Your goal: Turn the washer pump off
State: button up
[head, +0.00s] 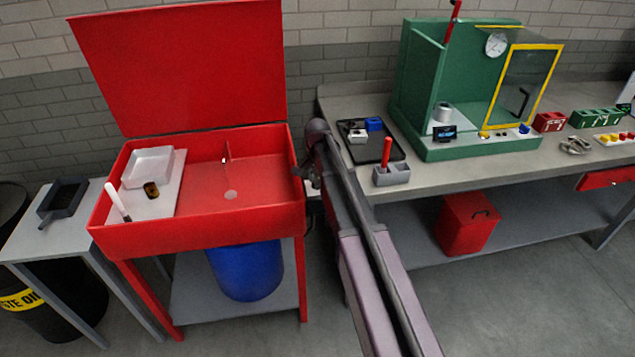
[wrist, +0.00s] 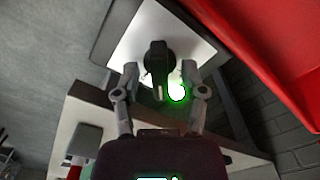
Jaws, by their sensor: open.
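The red parts washer (head: 190,235) stands at the left in the head view with its lid up. Its red side also shows in the wrist view (wrist: 285,45). Also in the wrist view, a black knob with a long grip (wrist: 157,62) sits on a pale plate (wrist: 190,35). A green light (wrist: 177,92) glows beside the knob. My gripper (wrist: 160,78) is open, with one finger on each side of the knob; I cannot tell whether they touch it. In the head view my arm hides the knob and most of my gripper by the washer's right side.
A grey workbench (head: 350,95) stands to the right, with a black tray and a grey holder (head: 392,176) near its left end. A red can (head: 467,222) is on its lower shelf. A blue drum (head: 245,270) is under the washer.

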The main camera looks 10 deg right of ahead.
grip_shut()
jog(key=shift+n, duration=0.4)
jog(key=n, duration=0.9)
dwell(0.5)
jog(key=shift+s, duration=0.1)
